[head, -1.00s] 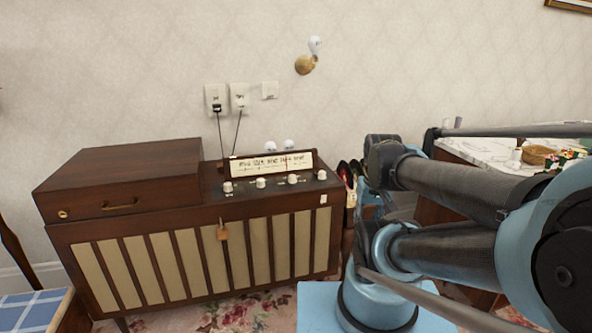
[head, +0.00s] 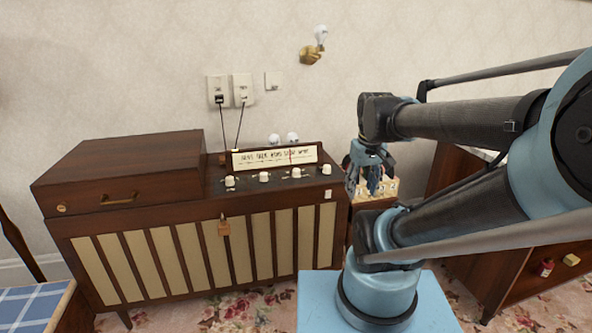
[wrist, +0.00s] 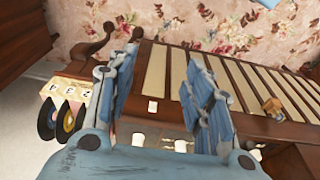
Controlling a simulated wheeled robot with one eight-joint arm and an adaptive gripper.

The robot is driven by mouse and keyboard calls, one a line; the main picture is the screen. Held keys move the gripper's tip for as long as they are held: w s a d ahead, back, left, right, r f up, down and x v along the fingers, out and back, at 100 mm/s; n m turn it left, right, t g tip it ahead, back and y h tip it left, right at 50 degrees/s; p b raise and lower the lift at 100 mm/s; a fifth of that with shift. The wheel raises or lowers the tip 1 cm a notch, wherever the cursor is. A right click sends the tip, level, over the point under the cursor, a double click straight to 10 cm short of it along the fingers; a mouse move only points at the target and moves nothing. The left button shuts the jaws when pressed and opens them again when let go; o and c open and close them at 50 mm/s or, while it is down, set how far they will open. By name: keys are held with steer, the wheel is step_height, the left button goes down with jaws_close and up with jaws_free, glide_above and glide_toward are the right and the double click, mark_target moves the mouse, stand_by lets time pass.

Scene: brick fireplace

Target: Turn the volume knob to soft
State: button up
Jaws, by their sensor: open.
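The brown radio cabinet (head: 180,215) stands against the wall, with a lit dial strip (head: 275,157) on top. Several white knobs sit in a row in front of the dial, including a left knob (head: 230,182) and a far right knob (head: 326,168). I cannot read which is the volume knob or where its pointer stands. My gripper (head: 370,185) hangs just right of the cabinet, apart from the knobs. In the wrist view my gripper (wrist: 165,92) is open and empty, with the cabinet front (wrist: 178,75) between and behind its fingers. A white knob (wrist: 138,138) shows low between them.
A small wooden rack with letter cards (wrist: 80,91) and upright records (wrist: 62,122) stands beside the cabinet. A brown shelf unit (head: 505,260) stands right.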

steer(key=w+a+r+n, duration=0.3)
steer(key=w+r, duration=0.2)
steer(key=w, duration=0.2)
step_height(320, 180, up, 4)
steer(key=n+g, duration=0.2)
steer(key=n, duration=0.6)
glide_above(296, 169)
step_height(296, 169, down, 17)
steer(key=shift+d+f, duration=0.1)
steer(key=c, duration=1.1)
